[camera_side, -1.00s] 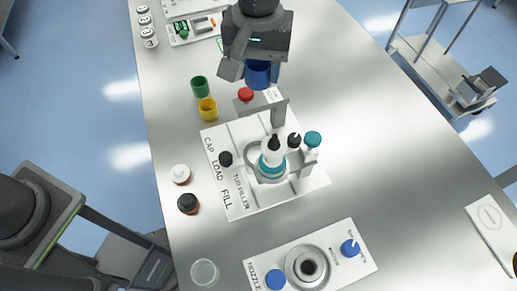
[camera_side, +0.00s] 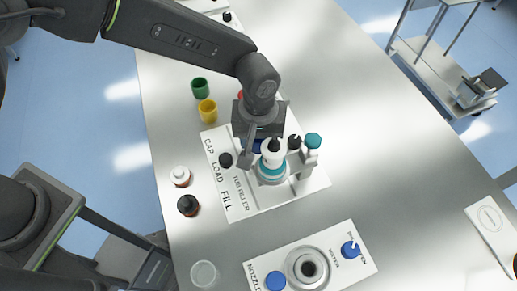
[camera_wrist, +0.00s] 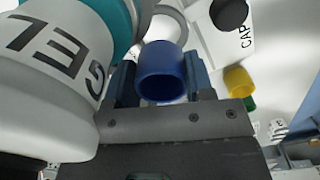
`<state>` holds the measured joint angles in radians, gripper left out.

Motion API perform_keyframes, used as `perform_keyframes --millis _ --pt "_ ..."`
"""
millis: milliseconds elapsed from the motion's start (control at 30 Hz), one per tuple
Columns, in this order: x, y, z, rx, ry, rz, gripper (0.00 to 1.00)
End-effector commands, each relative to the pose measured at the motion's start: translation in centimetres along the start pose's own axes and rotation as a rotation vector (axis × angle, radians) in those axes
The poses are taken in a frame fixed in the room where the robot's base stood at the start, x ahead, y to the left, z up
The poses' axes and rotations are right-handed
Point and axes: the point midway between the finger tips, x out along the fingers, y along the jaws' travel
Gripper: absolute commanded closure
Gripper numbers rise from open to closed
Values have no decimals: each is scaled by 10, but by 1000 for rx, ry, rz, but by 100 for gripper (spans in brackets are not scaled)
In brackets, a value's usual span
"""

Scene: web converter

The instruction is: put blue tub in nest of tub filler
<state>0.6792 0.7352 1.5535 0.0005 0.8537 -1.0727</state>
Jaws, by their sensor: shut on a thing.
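My gripper (camera_side: 258,148) is shut on the blue tub (camera_wrist: 162,82), which sits between its two fingers in the wrist view. In the side view the tub (camera_side: 257,147) is mostly hidden by the gripper, close behind the white bottle. The tub filler (camera_side: 240,203) is a white plate with printed labels, carrying a white bottle with a teal collar (camera_side: 271,165). In the wrist view this bottle (camera_wrist: 55,75) is large at the left, close to the gripper. A grey ring (camera_wrist: 172,18) shows beyond the tub; its contact with the tub cannot be told.
A yellow tub (camera_side: 208,110) and a green tub (camera_side: 200,88) stand left behind the filler. A black knob (camera_side: 225,160) is on the plate, and a teal-topped post (camera_side: 313,141) stands at right. A nozzle panel (camera_side: 335,262) lies in front.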

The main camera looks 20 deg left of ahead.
Motion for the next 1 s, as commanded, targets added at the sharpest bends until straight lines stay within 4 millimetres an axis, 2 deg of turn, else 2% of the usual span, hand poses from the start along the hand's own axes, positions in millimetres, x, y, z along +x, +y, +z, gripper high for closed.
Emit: perform_keyframes --millis 267,433,833,867,1000 --pt "25 0 0 0 -1 -1 78" --pt "48 0 0 0 -1 -1 78" --pt "54 0 0 0 0 1 78" --pt "54 0 0 0 0 1 50" --pt "54 0 0 0 0 1 36"
